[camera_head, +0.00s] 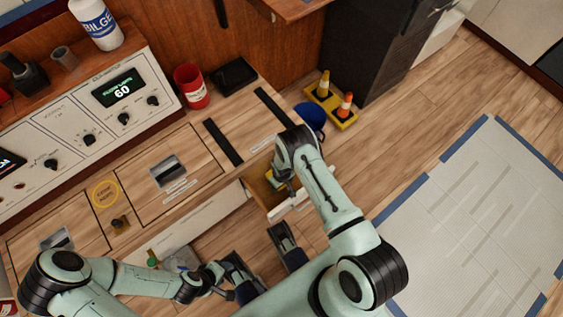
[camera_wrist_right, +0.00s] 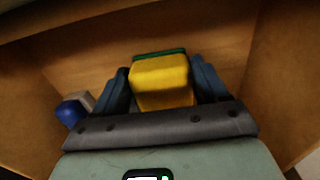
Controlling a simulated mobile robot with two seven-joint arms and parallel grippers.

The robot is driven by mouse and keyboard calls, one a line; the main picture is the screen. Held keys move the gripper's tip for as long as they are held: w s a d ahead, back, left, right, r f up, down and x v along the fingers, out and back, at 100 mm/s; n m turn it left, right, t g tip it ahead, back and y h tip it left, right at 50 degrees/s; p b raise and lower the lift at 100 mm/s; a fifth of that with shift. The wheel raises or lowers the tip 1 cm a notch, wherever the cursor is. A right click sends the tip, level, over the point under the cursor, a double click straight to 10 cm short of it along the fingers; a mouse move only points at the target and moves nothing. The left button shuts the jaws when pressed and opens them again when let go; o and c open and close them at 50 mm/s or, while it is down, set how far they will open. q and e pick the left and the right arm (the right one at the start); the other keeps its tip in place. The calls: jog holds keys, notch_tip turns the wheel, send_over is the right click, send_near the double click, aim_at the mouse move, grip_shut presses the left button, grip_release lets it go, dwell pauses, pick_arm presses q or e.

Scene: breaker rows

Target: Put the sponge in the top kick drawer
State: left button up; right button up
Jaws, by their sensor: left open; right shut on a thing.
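The sponge (camera_wrist_right: 162,82), yellow with a green top layer, is between the two blue fingers of my right gripper (camera_wrist_right: 160,88) in the right wrist view. The gripper is shut on it, inside a wooden-walled drawer; whether the sponge touches the bottom cannot be told. In the head view the open kick drawer (camera_head: 291,205) with its pale front sticks out below the counter, and my right arm reaches down over it, hiding most of its inside. My left gripper (camera_head: 262,257) is open and empty in front of the cabinet, left of the drawer front.
In the right wrist view a blue round thing (camera_wrist_right: 71,112) lies in the drawer's left corner. The counter carries a red can (camera_head: 191,86) and a control panel (camera_head: 95,118). Floor is clear at right around a pale mat (camera_head: 480,215).

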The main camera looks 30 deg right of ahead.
pick_arm(q)
jog(key=shift+w, duration=0.15)
pick_arm(e)
jog(key=shift+f, duration=0.15)
jog(key=shift+f, duration=0.1)
jog(key=o, duration=1)
pick_arm(q)
jog(key=shift+w+a+f, duration=0.15)
jog(key=shift+f, duration=0.05)
jog(key=s+r+p, duration=0.2)
jog(key=r+p, duration=0.1)
jog(key=shift+s+d+g, duration=0.2)
jog(key=shift+d+g, duration=0.15)
jog(key=shift+g, duration=0.05)
pick_arm(e)
notch_tip(320, 180, up, 12)
jog(key=shift+r, duration=0.15)
